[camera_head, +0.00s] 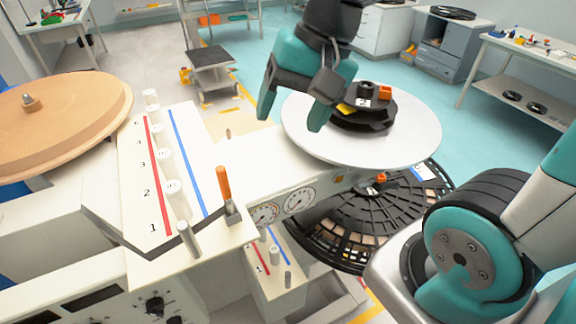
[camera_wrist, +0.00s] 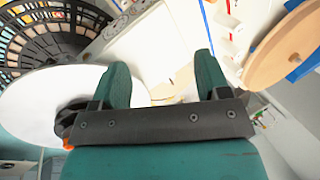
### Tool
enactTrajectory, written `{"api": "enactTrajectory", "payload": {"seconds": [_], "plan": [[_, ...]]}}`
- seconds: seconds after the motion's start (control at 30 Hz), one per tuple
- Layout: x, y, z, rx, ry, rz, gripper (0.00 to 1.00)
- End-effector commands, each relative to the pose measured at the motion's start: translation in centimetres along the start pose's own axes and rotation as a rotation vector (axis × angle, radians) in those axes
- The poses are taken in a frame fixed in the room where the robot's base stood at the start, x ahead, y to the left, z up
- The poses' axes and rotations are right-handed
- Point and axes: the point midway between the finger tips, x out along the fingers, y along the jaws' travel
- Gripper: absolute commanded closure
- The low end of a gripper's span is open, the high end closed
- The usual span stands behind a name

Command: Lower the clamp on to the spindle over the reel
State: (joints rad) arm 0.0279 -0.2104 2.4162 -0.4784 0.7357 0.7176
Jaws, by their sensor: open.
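A black stepped clamp (camera_head: 375,117) with an orange piece, a yellow mark and a small white number label sits at the middle of a pale round disc (camera_head: 415,135). A spindle under it is hidden, and I cannot tell how far down the clamp sits. My gripper (camera_head: 292,121) has two teal fingers apart, with nothing between them, just left of the clamp. In the wrist view my gripper (camera_wrist: 162,75) is also empty. The clamp (camera_wrist: 68,117) shows partly behind the left finger, over the pale disc (camera_wrist: 25,105).
A black spoked reel (camera_head: 345,222) lies lower, under the pale disc. A tan disc with a short metal pin (camera_head: 28,101) is at left. Between them stands a white panel (camera_head: 190,135) with pegs, red and blue lines and an orange-handled lever (camera_head: 224,186). Carts and benches stand behind.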

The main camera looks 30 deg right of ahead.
Motion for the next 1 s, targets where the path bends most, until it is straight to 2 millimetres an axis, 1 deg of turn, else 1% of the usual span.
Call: {"api": "enactTrajectory", "payload": {"seconds": [0.03,0.1,0.2,0.3,0.43,0.63,0.7,0.77,0.9,1.0], "plan": [[0.7,-0.8,2.5,-0.21,-0.035,0.0,0.31],[1.4,-1.2,5.1,-0.468,-0.073,-0.005,0.31],[2.0,-1.4,7.8,-0.746,-0.113,-0.019,0.31],[2.3,-1.4,9.3,-0.909,-0.136,-0.03,0.31],[2.4,-1.4,10.0,-0.981,-0.146,-0.036,0.31],[2.4,-1.4,9.9,-0.98,-0.145,-0.036,0.31],[2.7,-1.3,9.9,-0.979,-0.145,-0.036,0.31],[3.4,-1.0,9.9,-0.978,-0.145,-0.036,0.31],[6.2,0.1,9.9,-0.977,-0.145,-0.036,0.31],[7.7,0.7,9.9,-0.977,-0.145,-0.036,0.31]]}}
